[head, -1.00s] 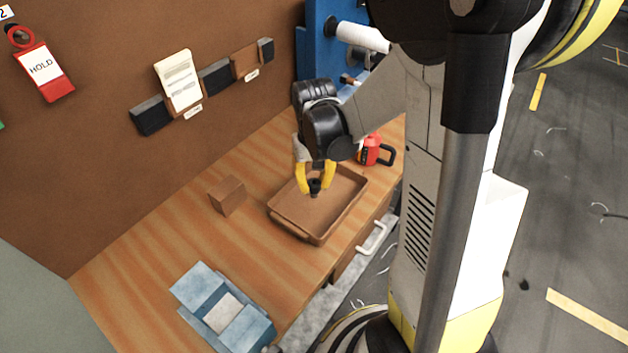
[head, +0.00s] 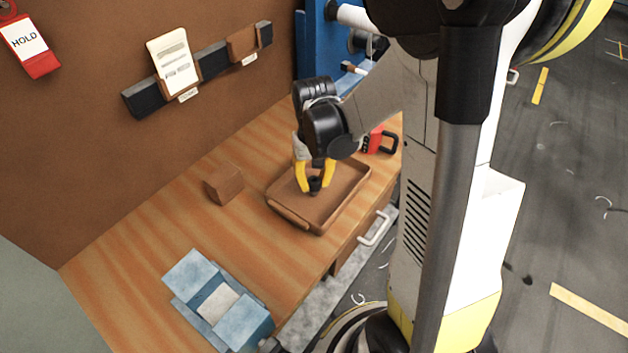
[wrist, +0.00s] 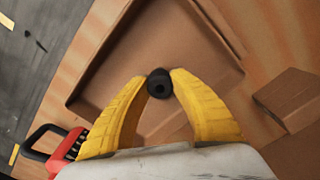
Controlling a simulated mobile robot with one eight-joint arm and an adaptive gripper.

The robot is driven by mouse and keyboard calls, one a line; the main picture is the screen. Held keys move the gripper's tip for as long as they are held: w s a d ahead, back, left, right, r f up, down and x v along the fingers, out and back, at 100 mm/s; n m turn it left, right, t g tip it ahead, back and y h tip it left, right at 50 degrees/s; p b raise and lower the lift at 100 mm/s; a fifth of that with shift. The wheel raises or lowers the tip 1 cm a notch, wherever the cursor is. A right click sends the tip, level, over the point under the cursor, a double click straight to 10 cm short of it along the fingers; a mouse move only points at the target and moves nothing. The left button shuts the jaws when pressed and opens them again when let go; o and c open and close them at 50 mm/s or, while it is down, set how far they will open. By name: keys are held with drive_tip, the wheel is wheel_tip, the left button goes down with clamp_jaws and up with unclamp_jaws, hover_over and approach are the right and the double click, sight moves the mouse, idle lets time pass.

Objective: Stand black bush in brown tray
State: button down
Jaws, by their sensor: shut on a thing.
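The black bush (head: 315,185) is a small dark cylinder with a hole in its top. My gripper (head: 315,184) has yellow fingers shut on it, and they point down over the brown tray (head: 298,214). In the wrist view the bush (wrist: 159,84) sits upright between the two fingertips (wrist: 160,84), with the tray floor (wrist: 165,45) behind it. I cannot tell whether the underside of the bush touches the tray floor. The tray is a shallow rectangular one on the wooden bench.
A brown block (head: 224,184) stands left of the tray. A red container with a black handle (head: 381,141) is behind it, to the right.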

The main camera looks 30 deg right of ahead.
sight(314, 180)
drive_tip(key=shift+f, duration=0.15)
drive_tip(key=c, duration=1.1)
unclamp_jaws()
wheel_tip(314, 180, up, 12)
